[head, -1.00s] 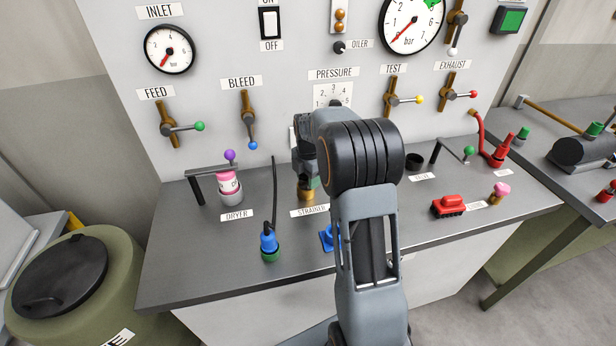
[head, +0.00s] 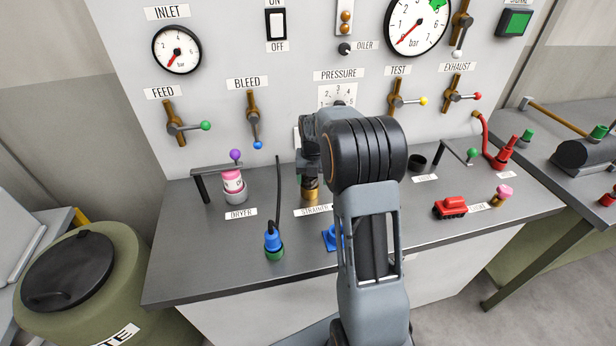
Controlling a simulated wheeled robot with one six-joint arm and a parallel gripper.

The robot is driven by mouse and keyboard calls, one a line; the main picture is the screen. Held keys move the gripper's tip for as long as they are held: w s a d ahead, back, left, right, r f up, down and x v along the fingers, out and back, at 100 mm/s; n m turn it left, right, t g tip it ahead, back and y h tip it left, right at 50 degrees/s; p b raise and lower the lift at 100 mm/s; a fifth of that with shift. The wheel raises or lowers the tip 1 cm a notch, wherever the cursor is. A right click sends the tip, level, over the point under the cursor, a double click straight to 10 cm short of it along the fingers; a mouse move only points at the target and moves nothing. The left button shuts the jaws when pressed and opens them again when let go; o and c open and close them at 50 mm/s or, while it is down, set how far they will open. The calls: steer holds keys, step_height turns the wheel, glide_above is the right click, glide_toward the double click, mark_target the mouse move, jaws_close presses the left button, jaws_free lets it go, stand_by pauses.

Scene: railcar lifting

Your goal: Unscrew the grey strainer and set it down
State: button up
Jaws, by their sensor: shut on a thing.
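The STRAINER label (head: 313,211) is on the bench front, partly covered by my arm. Just behind it stands a brass fitting (head: 310,192). My gripper (head: 308,172) points down right above this fitting, shut on the grey strainer. The strainer itself is mostly hidden by the jaws and my arm, so I cannot tell whether it still touches the brass fitting.
Left of it stand a pink dryer cartridge (head: 232,182) under a clamp bar and a blue plug (head: 272,240) with a black cable. A blue item (head: 331,237) is half hidden by my arm. Right are a red block (head: 450,207) and pink-topped fitting (head: 501,195). Bare bench (head: 210,255) lies front left.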

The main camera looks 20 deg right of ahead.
steer(key=shift+o, duration=0.5)
steer(key=shift+s+d+f, duration=0.15)
steer(key=shift+s+d, duration=0.05)
steer(key=shift+s, duration=0.05)
steer(key=shift+a, duration=0.1)
steer(key=shift+w, duration=0.1)
steer(key=shift+m, duration=0.4)
steer(key=m, duration=0.6)
steer(key=shift+p, duration=0.3)
steer(key=m, duration=0.6)
steer(key=shift+w+m, duration=0.1)
steer(key=shift+m, duration=0.2)
steer(key=m, duration=0.4)
steer(key=shift+a+r+m+p, duration=0.1)
steer(key=shift+r+m+p, duration=0.1)
steer(key=shift+m+p, duration=0.2)
steer(key=m, duration=0.6)
steer(key=shift+c, duration=0.5)
